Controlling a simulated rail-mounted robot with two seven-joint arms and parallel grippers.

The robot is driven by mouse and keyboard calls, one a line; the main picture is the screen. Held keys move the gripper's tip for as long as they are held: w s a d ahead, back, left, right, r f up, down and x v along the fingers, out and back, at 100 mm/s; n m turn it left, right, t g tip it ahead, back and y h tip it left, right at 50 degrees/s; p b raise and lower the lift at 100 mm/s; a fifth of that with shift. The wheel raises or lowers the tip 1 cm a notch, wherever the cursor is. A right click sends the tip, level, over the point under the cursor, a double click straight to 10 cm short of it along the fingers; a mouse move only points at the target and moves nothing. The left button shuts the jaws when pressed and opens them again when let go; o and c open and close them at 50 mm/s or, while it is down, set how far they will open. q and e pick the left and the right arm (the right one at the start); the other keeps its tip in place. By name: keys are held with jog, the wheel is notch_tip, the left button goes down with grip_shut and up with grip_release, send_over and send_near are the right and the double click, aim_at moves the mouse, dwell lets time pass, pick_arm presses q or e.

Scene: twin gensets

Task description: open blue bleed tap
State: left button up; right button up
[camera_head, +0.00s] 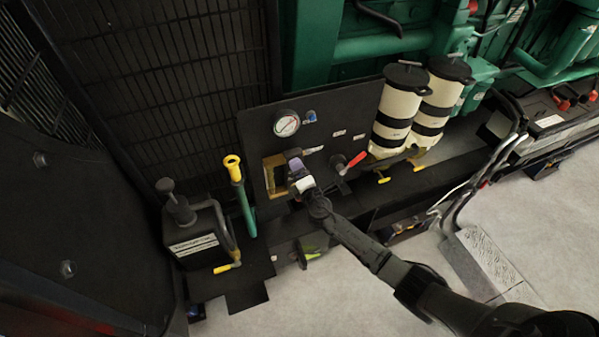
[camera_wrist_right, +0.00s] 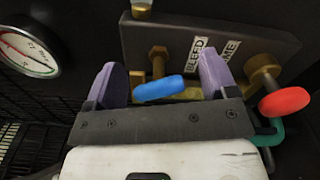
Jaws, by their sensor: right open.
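The blue bleed tap (camera_wrist_right: 158,89) shows in the right wrist view as a blue handle by a brass fitting, beside a BLEED label (camera_wrist_right: 198,50). My right gripper (camera_wrist_right: 160,70) is open, with one purple finger on each side of the blue handle in the picture. I see no contact, and cannot tell how deep the handle sits between the fingers. In the head view my right gripper (camera_head: 296,163) is at the dark panel (camera_head: 345,110), and it seems to hide the tap there. My left gripper is not in view.
A red-handled tap (camera_wrist_right: 285,101) is close right of the gripper; its red lever (camera_head: 355,160) shows in the head view. A gauge (camera_head: 287,123) with a small blue part (camera_head: 310,116) is above. Cream canisters (camera_head: 398,108) stand right, a yellow-topped green handle (camera_head: 240,195) left.

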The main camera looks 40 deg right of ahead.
jog(key=shift+c, duration=0.2)
jog(key=c, duration=0.7)
jog(key=shift+f+m+b, duration=0.15)
jog(key=shift+m+b, duration=0.15)
jog(key=shift+b, duration=0.2)
jog(key=shift+c, duration=0.2)
jog(key=o, duration=0.8)
jog(key=shift+s, duration=0.1)
jog(key=shift+s+a, duration=0.1)
jog(key=shift+s, duration=0.15)
jog(key=shift+p+v, duration=0.75)
jog(key=shift+v, duration=5.9)
